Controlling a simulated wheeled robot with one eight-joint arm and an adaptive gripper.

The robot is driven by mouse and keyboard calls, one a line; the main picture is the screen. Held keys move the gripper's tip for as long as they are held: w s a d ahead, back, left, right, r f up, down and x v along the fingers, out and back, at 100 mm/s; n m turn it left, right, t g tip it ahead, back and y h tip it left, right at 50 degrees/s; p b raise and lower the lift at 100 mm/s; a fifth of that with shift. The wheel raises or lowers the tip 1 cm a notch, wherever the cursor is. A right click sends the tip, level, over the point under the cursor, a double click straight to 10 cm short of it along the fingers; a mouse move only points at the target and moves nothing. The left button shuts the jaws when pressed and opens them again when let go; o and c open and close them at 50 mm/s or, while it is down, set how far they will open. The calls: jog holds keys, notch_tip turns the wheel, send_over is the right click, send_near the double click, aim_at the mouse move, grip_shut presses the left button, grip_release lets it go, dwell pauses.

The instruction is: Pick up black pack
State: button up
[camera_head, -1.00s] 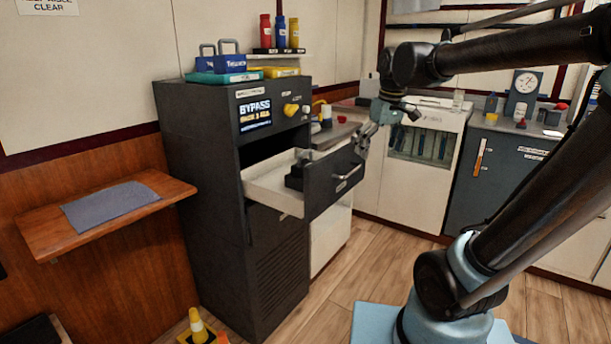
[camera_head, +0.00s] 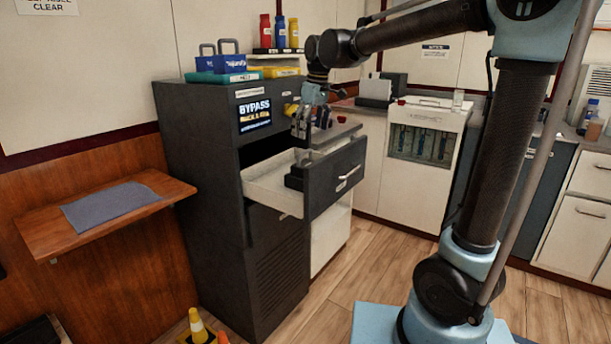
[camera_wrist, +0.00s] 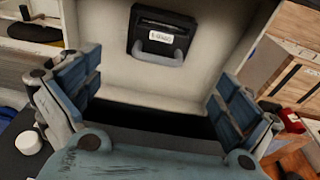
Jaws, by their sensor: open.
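The black pack (camera_wrist: 163,37) lies in the open white-lined drawer (camera_head: 262,184) of the dark cabinet. In the wrist view it shows a white label and a grey handle, and sits at the top middle. In the head view the pack (camera_head: 294,180) is a small dark shape near the drawer front. My gripper (camera_head: 301,135) is above the drawer, pointing down. In the wrist view my gripper (camera_wrist: 155,105) has its two fingers spread wide, with nothing between them. The pack is beyond the fingertips, apart from them.
The drawer front (camera_head: 337,174) with its handle stands as a wall on the right. The cabinet (camera_head: 205,170) rises beside the drawer, with blue cases (camera_head: 222,64) and bottles on top. A wooden shelf (camera_head: 105,212) with a grey cloth is at left.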

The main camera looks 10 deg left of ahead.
aim_at(305, 163)
jog(key=f, duration=0.5)
jog(key=a+f, duration=0.1)
jog(key=f, duration=0.1)
jog(key=shift+w+f, duration=0.2)
jog(key=shift+w, duration=0.05)
jog(key=shift+w+a+f, duration=0.1)
jog(key=shift+a+f, duration=0.1)
jog(key=shift+f, duration=0.7)
jog(key=shift+w+a+f, duration=0.1)
jog(key=shift+a+f, duration=0.05)
jog(key=shift+f, duration=0.75)
jog(key=shift+w+a+f, duration=0.1)
jog(key=shift+a+f, duration=0.1)
jog(key=shift+f, duration=0.7)
jog(key=c, duration=2.2)
jog(key=shift+o, duration=0.2)
jog(key=shift+r, duration=0.1)
jog(key=shift+r, duration=7.2)
